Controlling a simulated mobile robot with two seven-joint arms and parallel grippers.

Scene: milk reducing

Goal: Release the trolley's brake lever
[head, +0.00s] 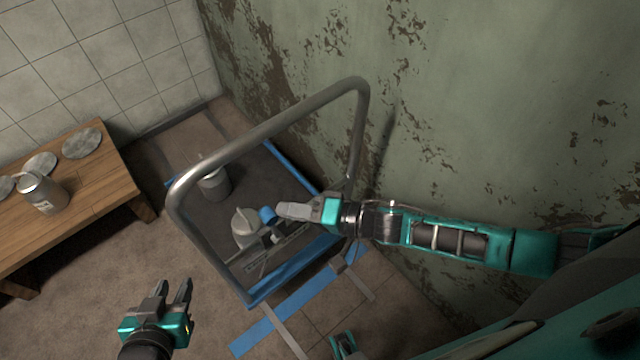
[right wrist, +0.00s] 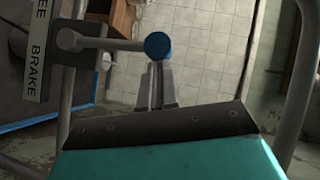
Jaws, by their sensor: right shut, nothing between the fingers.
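The trolley has a grey tubular handle (head: 270,125) and a dark deck with blue edges (head: 295,270). Its brake lever (right wrist: 110,44) is a grey rod ending in a round blue knob (right wrist: 158,46); the knob also shows in the head view (head: 267,215). The lever's pivot is beside an upright label plate (right wrist: 38,50) reading "EE" and "BRAKE", its top cut off. My right gripper (head: 282,210) is shut and empty, its fingertips (right wrist: 159,66) right at the knob; I cannot tell whether they touch. My left gripper (head: 174,288) is open and empty, left of the trolley.
Metal cans (head: 214,183) and (head: 245,228) stand on the trolley deck. A wooden table (head: 95,185) at the left holds a metal can (head: 42,192) and round lids (head: 82,143). A peeling green wall (head: 480,110) is close behind the right arm. Floor between table and trolley is clear.

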